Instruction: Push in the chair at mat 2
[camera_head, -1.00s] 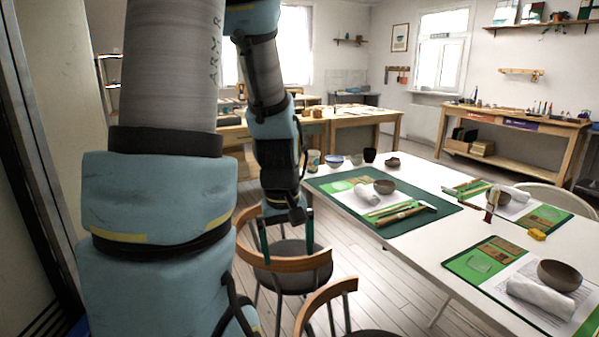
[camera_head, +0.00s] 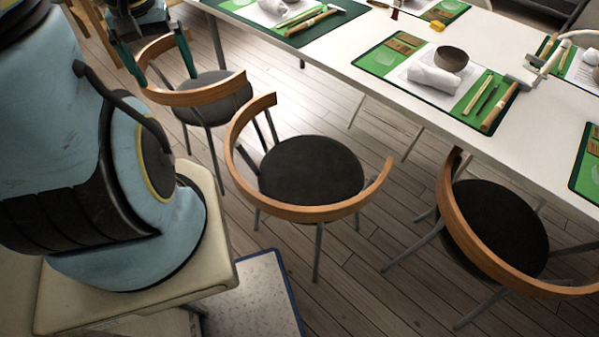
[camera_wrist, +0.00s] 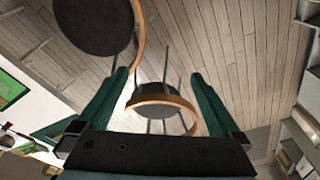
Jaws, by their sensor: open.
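No mat number is readable. The left chair (camera_head: 208,92), with dark seat and curved wooden back, stands near the table side by the far green mat (camera_head: 300,38). The middle chair (camera_head: 312,170) stands well out from the table, by the mat with towel and bowl (camera_head: 375,66). The right chair (camera_head: 495,222) is closer to the table edge. My gripper (camera_head: 152,52) is open at the left chair's wooden back; contact cannot be told. In the wrist view my gripper's green fingers (camera_wrist: 160,76) are spread, with a chair (camera_wrist: 158,98) showing between them.
The white table (camera_head: 345,45) runs across the upper right, with tools and bowls on its mats. Its thin legs and the chair legs stand on the plank floor (camera_head: 380,140). Some bare floor shows between the middle and right chairs.

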